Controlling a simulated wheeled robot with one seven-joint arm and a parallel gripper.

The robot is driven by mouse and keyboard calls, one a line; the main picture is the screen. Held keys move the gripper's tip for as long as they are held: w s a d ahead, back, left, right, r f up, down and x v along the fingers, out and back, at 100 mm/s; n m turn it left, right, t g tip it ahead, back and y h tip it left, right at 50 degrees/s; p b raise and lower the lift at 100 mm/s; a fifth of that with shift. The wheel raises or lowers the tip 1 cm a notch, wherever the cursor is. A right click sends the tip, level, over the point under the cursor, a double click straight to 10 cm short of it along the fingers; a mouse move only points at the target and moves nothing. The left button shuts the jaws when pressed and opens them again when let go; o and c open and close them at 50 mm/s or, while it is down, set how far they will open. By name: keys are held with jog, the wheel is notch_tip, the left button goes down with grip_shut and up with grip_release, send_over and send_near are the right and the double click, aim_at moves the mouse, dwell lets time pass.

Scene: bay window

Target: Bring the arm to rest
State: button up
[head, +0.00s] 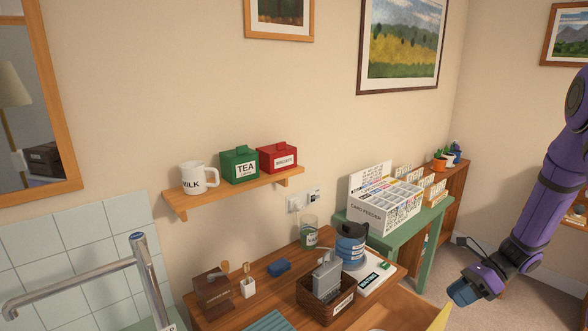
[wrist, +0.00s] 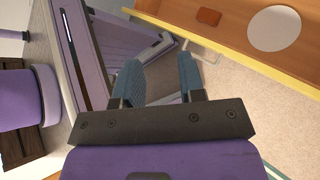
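My purple arm reaches down along the right side of the head view. My gripper (head: 466,291) hangs low, to the right of the wooden counter (head: 258,285) and clear of it. In the wrist view my gripper (wrist: 158,78) has its two blue fingers spread apart, with nothing between them. Purple parts of my own body show behind and to the left of the fingers.
A green table (head: 411,231) holds a card feeder box (head: 386,212). A basket (head: 325,303) and a blue-banded appliance (head: 351,245) stand on the counter. A wall shelf (head: 236,190) carries a milk mug (head: 196,178) and two tins. Carpet (head: 530,297) is open at the lower right.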

jog(key=s+a+r+n+h, duration=0.2)
jog(key=a+r+n, duration=0.15)
jog(key=r, duration=0.45)
jog(key=s+a+r+n+h, duration=0.2)
jog(key=a+r+n, duration=0.1)
jog(key=r+n, duration=0.3)
jog(key=s+a+r+n+h, duration=0.2)
jog(key=s+a+r+n, duration=0.1)
jog(key=r, duration=0.6)
jog(key=s+a+r+n+t+h, duration=0.1)
jog(key=s+r+n+t+h, duration=0.1)
jog(key=s+r+n, duration=0.3)
jog(key=s+a+r+n+t+h, duration=0.2)
jog(key=s+r+n+t, duration=0.2)
jog(key=s, duration=0.6)
notch_tip(320, 180, up, 2)
jog(key=shift+a+r+n+h, duration=0.1)
jog(key=shift+a+n+h, duration=0.25)
jog(key=shift+n, duration=0.8)
